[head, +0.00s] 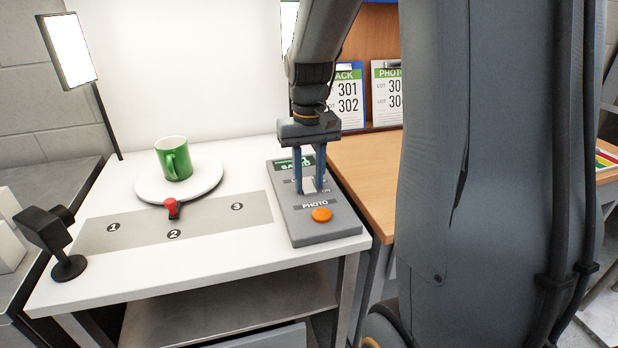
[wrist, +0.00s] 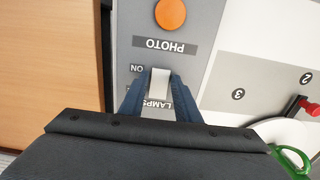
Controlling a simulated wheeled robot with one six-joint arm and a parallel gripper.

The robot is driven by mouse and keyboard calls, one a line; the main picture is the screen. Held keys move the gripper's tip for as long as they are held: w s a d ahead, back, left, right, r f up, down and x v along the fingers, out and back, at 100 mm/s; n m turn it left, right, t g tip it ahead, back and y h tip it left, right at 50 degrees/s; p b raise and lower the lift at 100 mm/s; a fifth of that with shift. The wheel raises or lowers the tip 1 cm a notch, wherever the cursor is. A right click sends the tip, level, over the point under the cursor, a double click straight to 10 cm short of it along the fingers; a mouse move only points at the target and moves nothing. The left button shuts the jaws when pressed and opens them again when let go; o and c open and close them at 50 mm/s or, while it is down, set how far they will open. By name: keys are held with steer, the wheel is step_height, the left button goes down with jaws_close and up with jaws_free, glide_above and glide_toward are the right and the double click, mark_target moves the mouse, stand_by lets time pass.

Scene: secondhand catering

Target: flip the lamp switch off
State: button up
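The lamp switch (head: 309,185) is a small white rocker on the grey control box (head: 325,227), beside "LAMPS" and "ON" lettering. It also shows in the wrist view (wrist: 160,84). My gripper (head: 309,190) points down over the box, its two blue fingers apart, one on each side of the switch. In the wrist view my gripper (wrist: 159,82) straddles the switch closely; I cannot tell whether the fingers touch it. The left lamp panel (head: 68,48) looks bright white. A second bright panel (head: 288,25) is partly hidden behind my arm.
An orange PHOTO button (head: 321,215) sits on the box near the fingers. To the left are a round white turntable (head: 205,191) with a green mug (head: 174,158), a red-tipped lever (head: 172,207) and a small black camera-like device (head: 48,235). A wooden desk (head: 365,170) stands right.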

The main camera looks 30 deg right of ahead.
mark_target(306, 180)
steer(key=c, duration=0.6)
steer(key=p, duration=0.1)
steer(key=g+p, duration=0.1)
steer(key=p, duration=0.1)
steer(key=shift+w+r+g, duration=0.2)
steer(key=shift+w+g, duration=0.05)
steer(key=shift+g, duration=0.05)
steer(key=shift+w+d+f+g+y+p, duration=0.1)
steer(key=shift+w+g+y+p, duration=0.15)
steer(key=shift+g+p, duration=0.55)
steer(key=o, duration=1)
steer(key=shift+o, duration=0.2)
steer(key=b+v, duration=0.1)
steer(key=v, duration=0.6)
steer(key=shift+r, duration=0.4)
steer(key=shift+s, duration=0.1)
